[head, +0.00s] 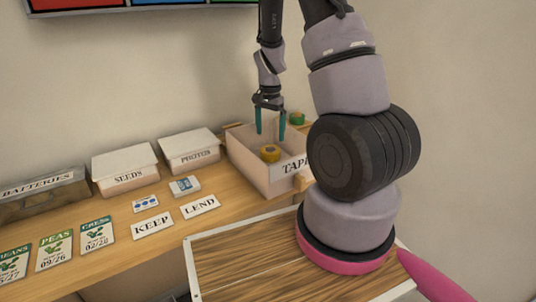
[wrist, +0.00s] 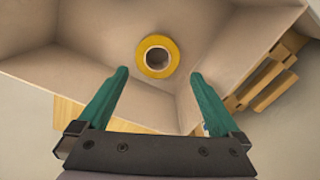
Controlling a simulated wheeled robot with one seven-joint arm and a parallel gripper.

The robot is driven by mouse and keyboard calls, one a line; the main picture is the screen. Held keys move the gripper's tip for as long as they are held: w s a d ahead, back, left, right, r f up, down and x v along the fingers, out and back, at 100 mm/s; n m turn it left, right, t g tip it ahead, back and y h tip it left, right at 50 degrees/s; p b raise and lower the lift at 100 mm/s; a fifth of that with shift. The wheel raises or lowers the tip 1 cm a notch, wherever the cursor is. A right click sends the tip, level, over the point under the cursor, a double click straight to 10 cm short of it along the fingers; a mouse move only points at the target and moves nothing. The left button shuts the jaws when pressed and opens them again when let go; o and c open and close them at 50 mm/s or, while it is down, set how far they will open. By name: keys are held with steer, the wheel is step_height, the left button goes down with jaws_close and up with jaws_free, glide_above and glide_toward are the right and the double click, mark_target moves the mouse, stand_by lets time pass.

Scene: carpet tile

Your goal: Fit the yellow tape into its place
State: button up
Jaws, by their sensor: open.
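The yellow tape (head: 270,153) is a small roll lying inside the open box labelled TAPE (head: 262,178), whose label is partly hidden by my arm. In the wrist view the yellow tape (wrist: 157,56) lies on the box floor with its hole facing the camera. My gripper (head: 270,138) is above the box with its two green fingers apart and nothing between them. In the wrist view the gripper (wrist: 158,100) has its fingertips short of the roll, one to each side below it, and the roll is apart from both.
A green roll (head: 297,118) shows at the box's far right. Lidded boxes labelled SEEDS (head: 125,168) and PHOTOS (head: 189,150) stand left of it, then a BATTERIES box (head: 42,194). KEEP (head: 152,224) and LEND (head: 199,206) cards and several seed packets lie on the wooden surface.

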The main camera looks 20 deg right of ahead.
mark_target(270, 146)
steer(key=shift+s+a+f, duration=0.1)
steer(key=shift+s+f, duration=0.05)
steer(key=shift+f, duration=1.4)
steer(key=shift+s+f, duration=0.15)
steer(key=shift+f, duration=1.35)
steer(key=c, duration=1.2)
